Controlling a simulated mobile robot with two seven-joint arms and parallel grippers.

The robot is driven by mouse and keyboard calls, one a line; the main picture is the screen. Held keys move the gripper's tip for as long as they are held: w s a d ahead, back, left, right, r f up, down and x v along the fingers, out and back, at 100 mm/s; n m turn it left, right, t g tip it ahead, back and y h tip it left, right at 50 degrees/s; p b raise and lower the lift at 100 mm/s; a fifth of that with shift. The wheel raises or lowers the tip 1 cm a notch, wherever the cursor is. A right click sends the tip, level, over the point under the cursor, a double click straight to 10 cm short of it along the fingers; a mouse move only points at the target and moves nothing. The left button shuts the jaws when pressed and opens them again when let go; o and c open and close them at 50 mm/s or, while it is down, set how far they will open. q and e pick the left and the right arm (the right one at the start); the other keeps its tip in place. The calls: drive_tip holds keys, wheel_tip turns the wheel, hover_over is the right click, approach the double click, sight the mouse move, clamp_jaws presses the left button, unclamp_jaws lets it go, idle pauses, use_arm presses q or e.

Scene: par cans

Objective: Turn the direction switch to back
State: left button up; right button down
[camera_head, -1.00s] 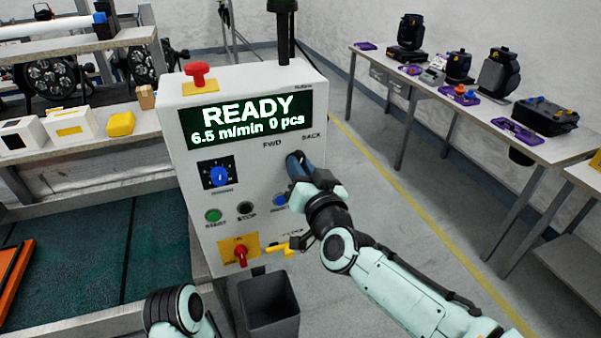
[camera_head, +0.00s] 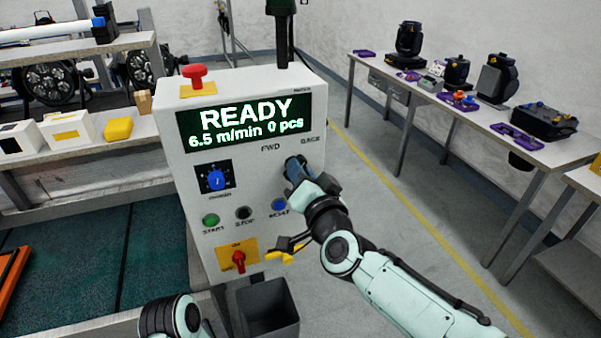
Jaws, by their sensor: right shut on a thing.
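The control panel (camera_head: 190,148) faces me, with FWD (camera_head: 270,148) and BACK (camera_head: 310,140) lettered below its lit display. My right gripper (camera_head: 296,170) is at the panel just below these two words. It is shut on the direction switch there. The fingers cover most of the switch, so I cannot tell which word its handle points to. Part of my left arm shows at the bottom edge; its gripper is out of view.
The display (camera_head: 245,120) reads READY. Close around are a blue dial (camera_head: 216,180), a green START button (camera_head: 211,220), a blue button (camera_head: 279,204), a red rotary switch (camera_head: 238,260) and a red mushroom button (camera_head: 195,74). A dark bin (camera_head: 268,308) stands below.

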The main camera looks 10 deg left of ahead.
drive_tip(key=c, duration=1)
unclamp_jaws()
drive_tip(key=shift+c, duration=0.2)
drive_tip(key=b+v, duration=0.1)
drive_tip(key=v, duration=1.2)
drive_tip(key=shift+s+d, duration=0.15)
